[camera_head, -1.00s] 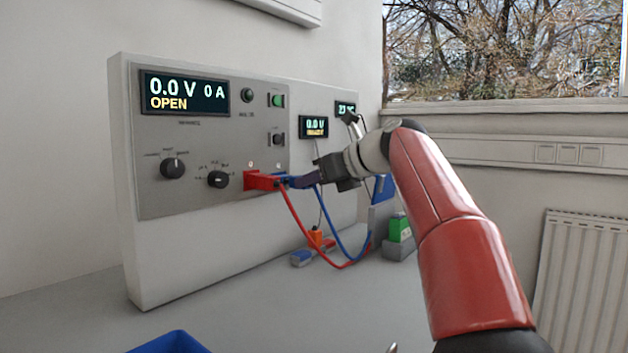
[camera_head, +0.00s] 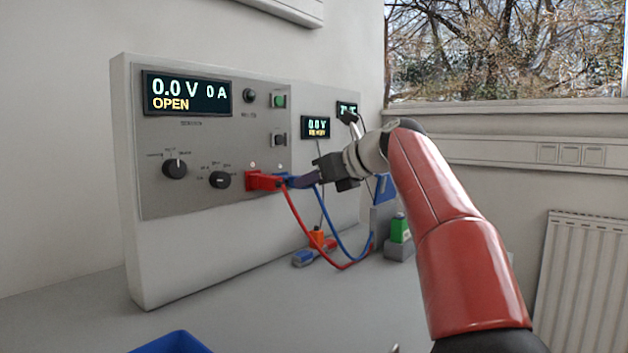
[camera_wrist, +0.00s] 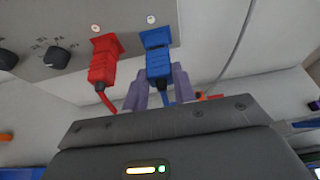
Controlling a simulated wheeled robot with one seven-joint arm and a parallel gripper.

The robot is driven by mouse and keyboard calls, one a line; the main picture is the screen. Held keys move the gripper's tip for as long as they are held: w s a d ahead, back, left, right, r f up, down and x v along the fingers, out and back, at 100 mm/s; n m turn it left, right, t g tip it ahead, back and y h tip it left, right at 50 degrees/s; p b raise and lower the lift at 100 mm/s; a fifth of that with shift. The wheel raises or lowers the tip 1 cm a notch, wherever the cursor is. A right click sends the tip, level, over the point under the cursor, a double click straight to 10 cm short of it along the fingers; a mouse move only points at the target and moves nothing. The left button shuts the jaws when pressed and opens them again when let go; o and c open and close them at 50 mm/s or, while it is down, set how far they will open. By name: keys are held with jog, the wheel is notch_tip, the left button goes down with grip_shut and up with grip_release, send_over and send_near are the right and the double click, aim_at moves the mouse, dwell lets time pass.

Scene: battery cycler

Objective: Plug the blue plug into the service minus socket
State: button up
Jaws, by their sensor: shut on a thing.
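The blue plug (camera_wrist: 158,63) is between the fingers of my gripper (camera_wrist: 160,88), which is shut on it. Its front end is at the panel face, against or in the blue socket (camera_wrist: 155,38); I cannot tell how deep it sits. The red plug (camera_wrist: 103,66) is in the red socket (camera_wrist: 106,43) just left of it. In the head view the red plug (camera_head: 262,181) hides part of the blue plug (camera_head: 287,181), and my gripper (camera_head: 305,180) reaches it from the right. A blue cable (camera_head: 340,235) hangs from the blue plug.
The cycler panel (camera_head: 210,235) stands upright on the bench, with knobs and a display (camera_head: 187,93) reading 0.0 V, 0 A, OPEN. A red cable (camera_head: 300,228) hangs beside the blue one. A green block (camera_head: 399,229) and a blue tray (camera_head: 172,343) are nearby.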

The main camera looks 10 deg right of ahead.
jog(key=shift+w+a, duration=0.3)
jog(key=shift+a, duration=0.05)
dwell(0.3)
jog(key=o, duration=1)
